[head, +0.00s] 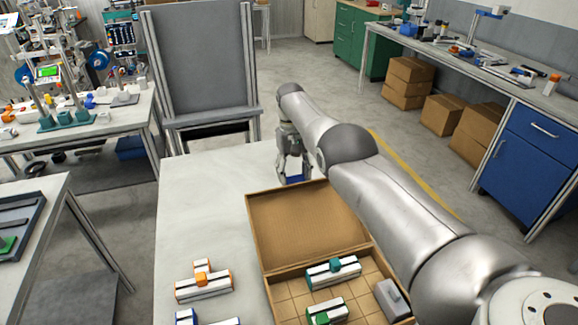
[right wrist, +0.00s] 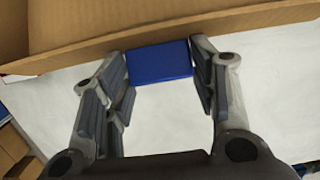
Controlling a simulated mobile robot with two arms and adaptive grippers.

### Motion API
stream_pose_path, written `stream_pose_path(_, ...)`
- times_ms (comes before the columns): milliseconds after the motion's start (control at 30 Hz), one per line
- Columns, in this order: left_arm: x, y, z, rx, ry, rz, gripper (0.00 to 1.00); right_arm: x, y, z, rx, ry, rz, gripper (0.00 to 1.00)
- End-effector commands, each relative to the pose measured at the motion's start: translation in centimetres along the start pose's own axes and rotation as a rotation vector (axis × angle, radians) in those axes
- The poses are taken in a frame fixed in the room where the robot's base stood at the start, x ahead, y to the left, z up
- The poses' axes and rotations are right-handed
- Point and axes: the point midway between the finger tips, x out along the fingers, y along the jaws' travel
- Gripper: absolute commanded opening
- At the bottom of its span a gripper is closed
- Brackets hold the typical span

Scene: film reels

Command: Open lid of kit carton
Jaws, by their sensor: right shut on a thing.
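The brown kit carton (head: 284,268) stands on the white table with its lid (head: 302,222) raised, tilted back from the far side. A blue tab (head: 295,179) is at the lid's far edge; it also shows in the right wrist view (right wrist: 160,62). My right gripper (head: 291,168) is beyond the lid, its fingers shut on the blue tab. In the right wrist view, the tab lies between the fingertips, against the lid's cardboard edge (right wrist: 220,22). My left gripper is not in view.
The carton's gridded inside holds white rail parts with teal (head: 333,271) and green blocks, and a grey block (head: 392,298). Orange (head: 204,284) and blue rail parts lie left of it. A grey panel stand (head: 200,60) is behind the table. The table's far left is clear.

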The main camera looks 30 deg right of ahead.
Motion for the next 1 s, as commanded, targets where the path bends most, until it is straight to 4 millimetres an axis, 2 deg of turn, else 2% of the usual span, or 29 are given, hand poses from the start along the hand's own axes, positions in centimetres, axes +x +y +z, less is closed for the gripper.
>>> stream_pose_path(533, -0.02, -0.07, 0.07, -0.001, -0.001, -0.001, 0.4, 0.02, 0.14, 0.25, -0.001, -0.011, -0.003, 0.1)
stream_pose_path(567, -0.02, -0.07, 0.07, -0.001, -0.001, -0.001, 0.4, 0.01, 0.14, 0.25, -0.001, -0.011, -0.003, 0.57)
stream_pose_path(600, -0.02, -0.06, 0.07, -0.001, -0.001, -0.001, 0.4, 0.02, 0.14, 0.25, -0.001, -0.011, -0.003, 0.62)
stream_pose_path(700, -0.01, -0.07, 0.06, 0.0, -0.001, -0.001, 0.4, 0.12, 0.15, 0.29, -0.001, -0.013, -0.002, 0.75)
stream_pose_path(1000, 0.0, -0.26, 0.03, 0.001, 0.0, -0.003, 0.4, 0.28, 0.14, 0.36, -0.001, -0.016, -0.002, 0.75)
